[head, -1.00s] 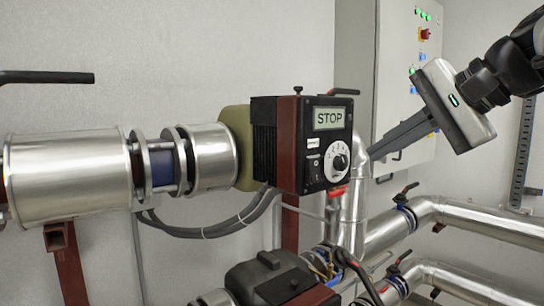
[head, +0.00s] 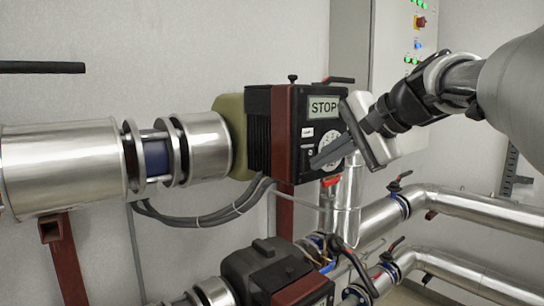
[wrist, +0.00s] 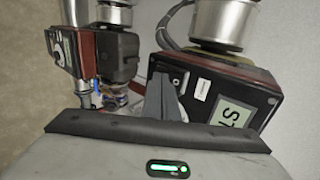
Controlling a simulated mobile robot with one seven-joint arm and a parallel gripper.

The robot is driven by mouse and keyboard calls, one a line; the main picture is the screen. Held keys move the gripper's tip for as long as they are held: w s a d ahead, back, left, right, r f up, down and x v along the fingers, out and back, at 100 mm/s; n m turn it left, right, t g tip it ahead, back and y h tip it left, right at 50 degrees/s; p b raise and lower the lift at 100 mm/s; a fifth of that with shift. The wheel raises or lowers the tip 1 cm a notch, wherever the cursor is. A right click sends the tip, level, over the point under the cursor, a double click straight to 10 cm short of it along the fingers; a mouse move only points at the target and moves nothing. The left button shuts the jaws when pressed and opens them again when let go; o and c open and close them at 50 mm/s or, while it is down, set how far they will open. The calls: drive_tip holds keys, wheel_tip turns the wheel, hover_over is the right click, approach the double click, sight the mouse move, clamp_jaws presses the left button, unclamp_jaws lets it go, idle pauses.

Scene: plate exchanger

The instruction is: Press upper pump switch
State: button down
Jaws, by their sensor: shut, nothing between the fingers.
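The upper pump's control box (head: 294,168) has a black face with a lit display (head: 323,106) reading STOP. A small pump switch (head: 307,153) sits on the lower left of that face; it also shows in the wrist view (wrist: 178,79). My gripper (head: 315,164) is shut and empty, with its fingertips at the lower left of the face, just below and right of the switch. I cannot tell whether they touch the face. The fingers partly cover the white dial (head: 329,141). In the wrist view, the fingertips (wrist: 158,78) appear beside the switch.
A grey cabinet (head: 385,60) with lights is behind my arm. A black lever handle (head: 42,67) sticks in at the left. Grey cables (head: 215,215) hang under the upper pump.

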drive_tip(key=shift+w+a+f, duration=0.1)
idle(0.4)
drive_tip(key=shift+w+r+p, duration=0.1)
drive_tip(key=shift+r+p, duration=0.6)
drive_tip(key=shift+r, duration=0.2)
